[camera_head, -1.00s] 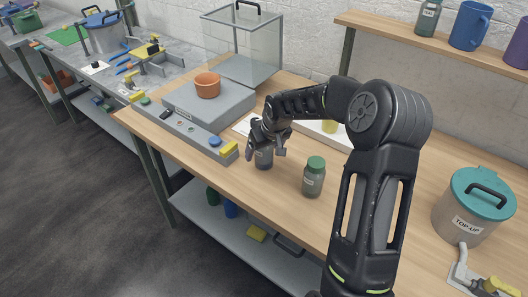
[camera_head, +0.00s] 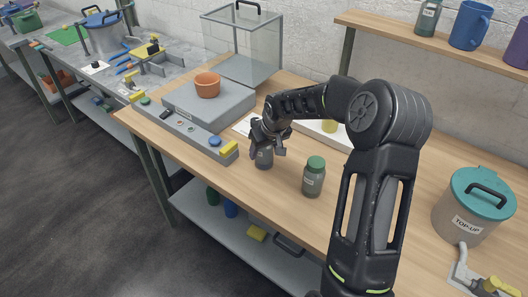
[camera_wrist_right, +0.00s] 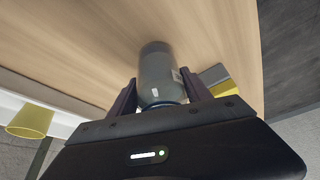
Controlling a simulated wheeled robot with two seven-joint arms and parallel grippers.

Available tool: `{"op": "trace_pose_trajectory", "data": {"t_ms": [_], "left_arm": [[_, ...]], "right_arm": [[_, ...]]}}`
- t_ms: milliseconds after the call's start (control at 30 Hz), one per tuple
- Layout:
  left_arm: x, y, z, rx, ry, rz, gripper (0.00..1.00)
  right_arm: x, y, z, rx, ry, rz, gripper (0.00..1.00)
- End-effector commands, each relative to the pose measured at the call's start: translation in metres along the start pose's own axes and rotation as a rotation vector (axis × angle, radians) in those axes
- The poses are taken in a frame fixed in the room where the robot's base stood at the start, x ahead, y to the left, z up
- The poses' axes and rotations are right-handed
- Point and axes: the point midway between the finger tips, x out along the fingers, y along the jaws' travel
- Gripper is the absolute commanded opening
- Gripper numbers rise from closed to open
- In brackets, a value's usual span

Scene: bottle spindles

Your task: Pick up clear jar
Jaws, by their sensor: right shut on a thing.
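The clear jar (camera_head: 264,159) is a small greyish see-through jar standing on the wooden table, left of a green-lidded jar. My right gripper (camera_head: 268,143) is around its upper part from above, with a finger on each side. In the right wrist view the jar (camera_wrist_right: 160,75) sits between the two fingers of the right gripper (camera_wrist_right: 159,100), which is shut on it. Its top is partly hidden by the gripper. My left gripper is not in view.
The green-lidded jar (camera_head: 314,177) stands close on the right. A grey scale (camera_head: 235,104) bearing an orange pot (camera_head: 207,85) is behind left. A teal-lidded TOP-UP container (camera_head: 472,207) stands far right. Table room in front of the jars is clear.

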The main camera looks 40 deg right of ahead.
Motion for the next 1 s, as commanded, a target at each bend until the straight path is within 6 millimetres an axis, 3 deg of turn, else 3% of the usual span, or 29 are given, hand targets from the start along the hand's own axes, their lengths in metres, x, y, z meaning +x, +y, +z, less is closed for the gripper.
{"op": "trace_pose_trajectory", "data": {"t_ms": [167,567,1000], "left_arm": [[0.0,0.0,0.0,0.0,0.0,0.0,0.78],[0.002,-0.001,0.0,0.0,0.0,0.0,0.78],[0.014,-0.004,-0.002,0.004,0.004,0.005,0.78]], "right_arm": [[0.0,0.0,0.0,0.0,0.0,0.0,0.0],[-0.008,0.0,-0.005,0.0,0.005,0.001,0.0],[-0.077,0.0,-0.033,-0.001,0.006,0.001,0.0]]}}
